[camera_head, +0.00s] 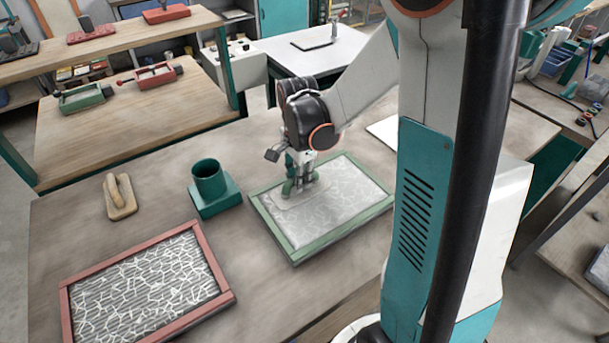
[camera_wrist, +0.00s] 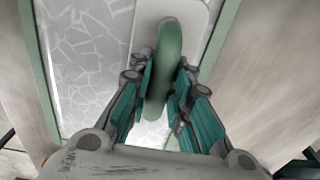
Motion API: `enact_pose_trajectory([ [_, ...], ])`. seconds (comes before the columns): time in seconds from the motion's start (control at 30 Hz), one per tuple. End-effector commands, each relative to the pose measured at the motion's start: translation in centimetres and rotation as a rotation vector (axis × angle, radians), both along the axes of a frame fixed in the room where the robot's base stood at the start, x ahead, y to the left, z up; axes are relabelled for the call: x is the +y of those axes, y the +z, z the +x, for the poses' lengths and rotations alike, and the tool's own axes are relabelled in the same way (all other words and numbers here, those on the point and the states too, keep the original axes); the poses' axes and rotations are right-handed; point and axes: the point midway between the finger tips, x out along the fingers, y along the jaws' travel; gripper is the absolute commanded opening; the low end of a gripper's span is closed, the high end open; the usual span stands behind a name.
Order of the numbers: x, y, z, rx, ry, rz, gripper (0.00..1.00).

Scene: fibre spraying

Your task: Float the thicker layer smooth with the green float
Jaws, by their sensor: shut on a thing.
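My gripper (camera_head: 302,172) is shut on the green handle of the green float (camera_head: 288,188). In the wrist view my gripper's teal fingers (camera_wrist: 161,92) close on both sides of the curved handle of the float (camera_wrist: 169,50). Its pale, rounded plate lies low over the left part of a green-framed panel (camera_head: 330,238); I cannot tell whether it touches. The panel holds a pale grey layer (camera_head: 345,190) with white vein-like strands. A red-framed panel (camera_head: 217,268) at the front left holds a darker ribbed layer (camera_head: 145,285) with bolder white strands.
A tan float (camera_head: 121,198) rests at the left of the table. A green cup on a square base (camera_head: 212,186) stands between it and the green frame. The bare tabletop (camera_head: 260,290) is clear between the two panels. Red and green tools lie on benches behind.

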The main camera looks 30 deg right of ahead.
Motion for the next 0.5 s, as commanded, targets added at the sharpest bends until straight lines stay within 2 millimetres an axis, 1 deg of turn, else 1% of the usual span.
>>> enact_pose_trajectory([
  [0.17, 0.7, -0.1, 0.0, 0.0, 0.002, 0.001, 0.0],
  [0.37, 2.1, 0.1, -0.1, 0.0, 0.002, 0.001, 0.0],
  [0.5, 1.9, 0.1, -0.1, 0.0, 0.0, 0.001, 0.0],
])
